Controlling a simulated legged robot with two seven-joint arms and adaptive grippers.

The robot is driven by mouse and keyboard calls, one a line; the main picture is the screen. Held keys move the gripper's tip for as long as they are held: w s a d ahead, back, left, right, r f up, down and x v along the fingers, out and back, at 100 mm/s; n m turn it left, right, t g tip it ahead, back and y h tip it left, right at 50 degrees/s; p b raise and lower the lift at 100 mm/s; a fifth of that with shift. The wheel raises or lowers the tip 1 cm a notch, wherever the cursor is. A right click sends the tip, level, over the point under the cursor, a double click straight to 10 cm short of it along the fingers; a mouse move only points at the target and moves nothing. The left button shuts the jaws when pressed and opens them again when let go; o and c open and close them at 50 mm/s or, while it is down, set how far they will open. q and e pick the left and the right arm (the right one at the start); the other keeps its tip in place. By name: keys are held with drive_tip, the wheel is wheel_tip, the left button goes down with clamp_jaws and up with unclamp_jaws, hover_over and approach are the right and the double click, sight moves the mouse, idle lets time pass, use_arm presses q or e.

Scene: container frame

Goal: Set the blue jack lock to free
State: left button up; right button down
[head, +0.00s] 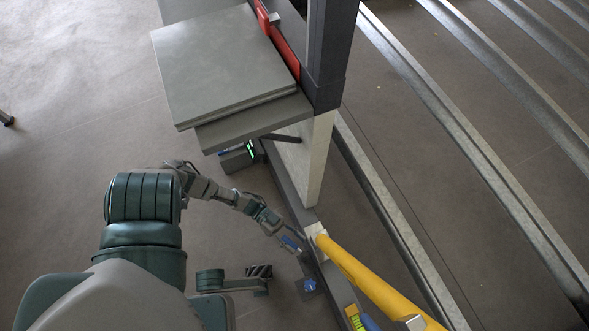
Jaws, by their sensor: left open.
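A small blue part (309,285) sits on a dark block beside the long dark rail, at lower centre in the head view. It looks like the blue jack lock, but it is too small to read its setting. My left arm reaches in from the left, and my left gripper (291,243) is open just above and left of this part in the picture. The fingers are small and show a blue patch between or beside them. I cannot tell whether they touch anything. My right gripper is not in view.
A yellow bar (365,278) slants down to the right from the dark rail. A grey upright post (307,160) and a grey platform (225,60) stand above. A box with green lights (240,156) is under the platform. Bare floor lies at left.

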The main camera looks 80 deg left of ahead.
sight(294, 245)
use_arm(q)
drive_tip(key=shift+r, duration=1.5)
